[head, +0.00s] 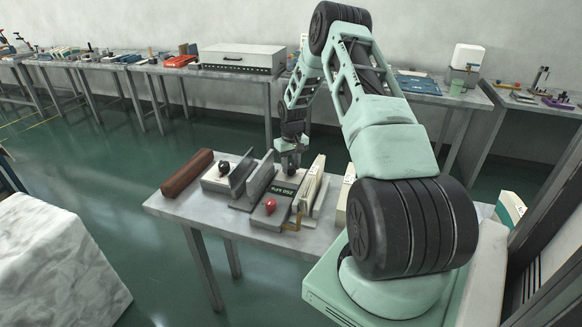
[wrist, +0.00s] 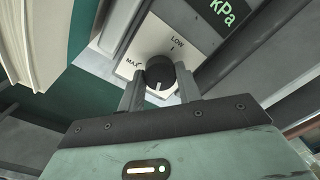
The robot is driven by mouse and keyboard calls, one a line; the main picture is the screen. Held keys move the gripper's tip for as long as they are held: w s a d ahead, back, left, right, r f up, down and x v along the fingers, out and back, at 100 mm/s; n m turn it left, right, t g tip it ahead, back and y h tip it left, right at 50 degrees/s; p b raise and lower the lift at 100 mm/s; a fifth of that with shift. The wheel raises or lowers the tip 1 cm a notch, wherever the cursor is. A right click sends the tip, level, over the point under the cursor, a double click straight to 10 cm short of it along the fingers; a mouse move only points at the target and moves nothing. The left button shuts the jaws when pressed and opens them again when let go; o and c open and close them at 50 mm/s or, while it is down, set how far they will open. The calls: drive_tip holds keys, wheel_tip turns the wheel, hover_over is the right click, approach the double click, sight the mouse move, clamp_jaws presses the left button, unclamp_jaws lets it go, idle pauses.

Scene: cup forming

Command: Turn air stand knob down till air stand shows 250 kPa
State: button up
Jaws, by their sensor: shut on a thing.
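The air stand (head: 272,210) is a dark grey box on the near metal table, with a red knob on its near end. Its small tilted display (head: 283,190) seems to read 250 kPa in green. In the wrist view only the display's "kPa" (wrist: 222,12) shows. The air stand knob (wrist: 160,70) is black and round, on a pale plate marked LOW and MAX. Its white mark points down toward my gripper's body. My gripper (wrist: 159,84) is shut on this knob, one finger on each side. The head view also shows my gripper (head: 291,163) low over the stand's far end.
Upright grey plates (head: 258,182) and a pale box with a black knob (head: 223,172) stand left of the stand. Pale upright panels (head: 309,187) stand close on its right. A brown roll (head: 187,172) lies at the table's left edge.

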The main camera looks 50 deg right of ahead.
sight(291, 166)
drive_tip(key=shift+n, duration=0.5)
drive_tip(key=shift+r, duration=0.1)
drive_tip(key=o, duration=1)
wheel_tip(291, 166, up, 17)
drive_tip(key=b, duration=0.3)
drive_tip(key=shift+d+r, duration=0.15)
drive_tip(key=shift+d, duration=0.05)
drive_tip(key=shift+a, duration=0.1)
